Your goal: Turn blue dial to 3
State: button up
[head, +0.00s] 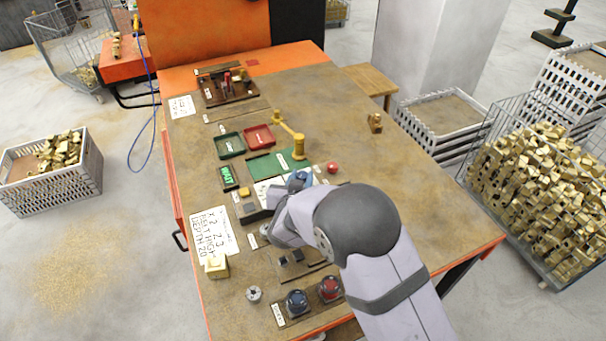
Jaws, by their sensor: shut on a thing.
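A blue dial (297,302) with a dark base stands near the front edge of the bench, left of a red dial (329,288). Nothing touches the blue dial in this view. Its pointer and numbers are too small to read. My arm reaches over the bench from the lower right, and its wrist is above the middle of the bench, behind the blue dial. My gripper's fingers are hidden by the arm, so I cannot see what they hold. A blue item (300,177) shows partly behind the wrist; I cannot tell what it is.
A written sheet (212,231) and a brass block (217,267) lie at the left edge. Green (229,146) and red (258,137) trays, a yellow handle (299,148) and a red button (332,168) stand farther back. The bench's right side is mostly clear.

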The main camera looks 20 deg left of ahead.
jog(key=m+h, duration=0.1)
jog(key=m+h+p, duration=0.1)
jog(key=shift+a+r+t+h+p, duration=0.15)
jog(key=shift+a+t+h+p, duration=0.15)
jog(key=shift+a+h, duration=0.1)
jog(key=m+h, duration=0.2)
jog(key=shift+a+f+m+h, duration=0.1)
jog(key=shift+f+m+h, duration=0.1)
jog(key=shift+m+h, duration=0.1)
jog(key=m+g+h+b, duration=0.1)
jog(key=m+h+b, duration=0.1)
jog(key=h+b, duration=0.1)
jog(key=shift+a+f+m+b, duration=0.1)
jog(key=shift+a+m+b, duration=0.05)
jog(key=shift+m+b, duration=0.25)
jog(key=shift+w+m+g+h+b, duration=0.15)
jog(key=shift+m+g+h+b, duration=0.4)
jog(key=shift+b, duration=0.6)
jog(key=shift+r+h, duration=0.25)
jog(key=shift+r, duration=0.1)
jog(key=o, duration=1)
jog(key=shift+o, duration=0.2)
jog(key=shift+f, duration=0.1)
